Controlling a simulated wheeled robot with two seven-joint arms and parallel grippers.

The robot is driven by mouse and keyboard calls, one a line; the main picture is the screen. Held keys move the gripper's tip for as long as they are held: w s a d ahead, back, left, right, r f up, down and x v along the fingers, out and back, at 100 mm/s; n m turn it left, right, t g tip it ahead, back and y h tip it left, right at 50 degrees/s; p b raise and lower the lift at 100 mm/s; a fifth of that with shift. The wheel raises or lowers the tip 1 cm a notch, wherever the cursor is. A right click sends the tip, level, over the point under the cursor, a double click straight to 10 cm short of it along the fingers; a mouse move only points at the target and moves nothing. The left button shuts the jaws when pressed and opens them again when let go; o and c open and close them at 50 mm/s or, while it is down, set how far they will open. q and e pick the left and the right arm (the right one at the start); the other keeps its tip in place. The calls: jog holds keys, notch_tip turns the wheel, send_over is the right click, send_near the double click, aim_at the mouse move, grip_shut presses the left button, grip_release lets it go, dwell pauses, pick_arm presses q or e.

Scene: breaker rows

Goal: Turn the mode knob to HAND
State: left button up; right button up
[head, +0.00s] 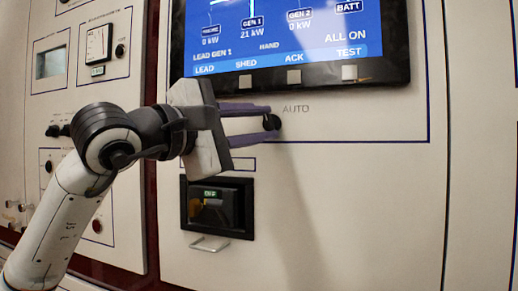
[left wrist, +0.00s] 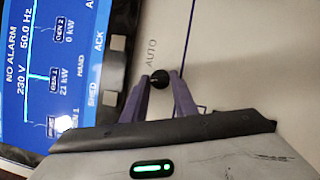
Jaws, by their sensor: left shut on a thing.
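The mode knob (head: 272,122) is a small black round knob on the pale panel below the screen. The word AUTO is printed just above it; no HAND label shows beside the knob. My left gripper (head: 268,122) reaches in from the left with its purple fingers on the knob. In the left wrist view the knob (left wrist: 159,80) sits between the two fingertips (left wrist: 160,82), and the gripper is shut on it. The knob's pointer direction cannot be made out. My right gripper is not in view.
The screen (head: 290,40) above shows the word HAND and has several square buttons (head: 294,77) along its lower frame. Below the gripper is a dark recessed breaker (head: 216,212) with a metal handle (head: 210,244). Gauges and small knobs (head: 58,131) are on the left panel.

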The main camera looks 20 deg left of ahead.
pick_arm(q)
jog(key=shift+f+n+b, duration=0.35)
jog(key=shift+n+b, duration=0.05)
jog(key=shift+b, duration=0.05)
jog(key=shift+d+n+t+b, duration=0.1)
jog(key=shift+n+t+b, duration=0.3)
jog(key=shift+n+b, duration=0.95)
jog(key=shift+n, duration=0.05)
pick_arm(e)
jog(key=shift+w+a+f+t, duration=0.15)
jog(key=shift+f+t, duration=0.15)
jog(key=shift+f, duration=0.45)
pick_arm(q)
jog(key=shift+r+t, duration=0.1)
jog(key=shift+t, duration=0.2)
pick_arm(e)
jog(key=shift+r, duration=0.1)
pick_arm(q)
jog(key=shift+y, duration=0.4)
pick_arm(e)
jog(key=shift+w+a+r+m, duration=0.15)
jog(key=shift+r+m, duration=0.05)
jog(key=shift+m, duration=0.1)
pick_arm(q)
jog(key=o, duration=1)
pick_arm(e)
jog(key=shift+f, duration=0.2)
